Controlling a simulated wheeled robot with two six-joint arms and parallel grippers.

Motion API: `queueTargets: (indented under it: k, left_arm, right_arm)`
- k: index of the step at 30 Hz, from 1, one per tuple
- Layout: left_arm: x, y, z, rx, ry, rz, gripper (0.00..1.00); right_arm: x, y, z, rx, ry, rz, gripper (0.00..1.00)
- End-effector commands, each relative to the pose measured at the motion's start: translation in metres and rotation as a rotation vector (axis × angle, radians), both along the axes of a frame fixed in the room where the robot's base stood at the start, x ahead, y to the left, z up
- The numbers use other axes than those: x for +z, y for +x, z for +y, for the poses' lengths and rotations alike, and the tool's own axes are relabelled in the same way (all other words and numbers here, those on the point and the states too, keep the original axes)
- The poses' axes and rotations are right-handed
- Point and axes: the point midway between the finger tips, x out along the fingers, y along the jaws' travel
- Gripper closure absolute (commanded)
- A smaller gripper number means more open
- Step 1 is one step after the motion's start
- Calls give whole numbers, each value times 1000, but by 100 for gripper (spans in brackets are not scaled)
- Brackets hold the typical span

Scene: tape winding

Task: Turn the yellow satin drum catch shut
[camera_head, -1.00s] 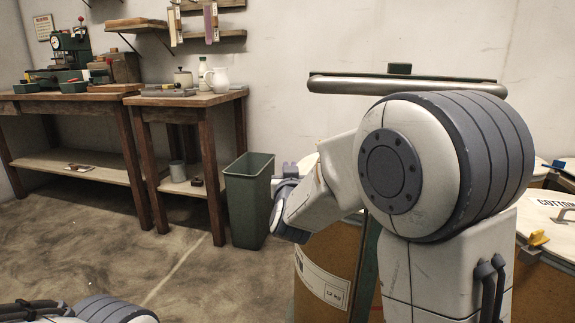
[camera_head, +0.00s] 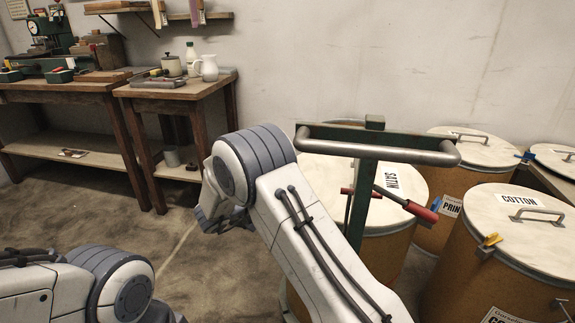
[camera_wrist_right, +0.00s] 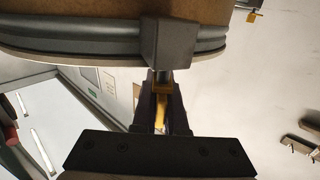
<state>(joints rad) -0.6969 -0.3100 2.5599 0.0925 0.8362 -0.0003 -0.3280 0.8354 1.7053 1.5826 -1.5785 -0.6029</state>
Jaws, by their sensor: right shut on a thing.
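The satin drum (camera_head: 395,245) is brown with a pale lid marked SATIN, and my right arm and a green post cover part of it in the head view. In the right wrist view its metal rim and a grey catch block (camera_wrist_right: 168,42) show at the top. My right gripper (camera_wrist_right: 161,100) is shut on the yellow catch (camera_wrist_right: 162,90), just beyond that block. The catch and right gripper are hidden behind my arm in the head view. My left arm shows at the lower left of the head view, but its gripper is out of view.
A green post with a grey handlebar (camera_head: 375,148) and red grips stands in front of the satin drum. The cotton drum (camera_head: 470,285), with its own yellow catch (camera_head: 490,240), and other drums stand at right. Wooden benches (camera_head: 180,88) stand at back left.

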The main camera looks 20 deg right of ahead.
Motion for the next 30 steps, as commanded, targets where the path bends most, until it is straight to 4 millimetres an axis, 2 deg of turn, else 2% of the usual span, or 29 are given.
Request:
queueTargets:
  k: [1,9,18,30]
  left_arm:
    - [12,0,0,0,0,0,50]
    - [29,0,0,0,0,0,50]
    - [36,0,0,0,0,0,50]
    - [37,0,0,0,0,0,50]
  right_arm:
    - [5,-1,-1,-44,-1,1,100]
    - [3,-7,-3,-235,0,-1,100]
    - [2,-11,-3,-345,-1,-2,100]
    - [1,-12,-3,-369,-1,-2,100]
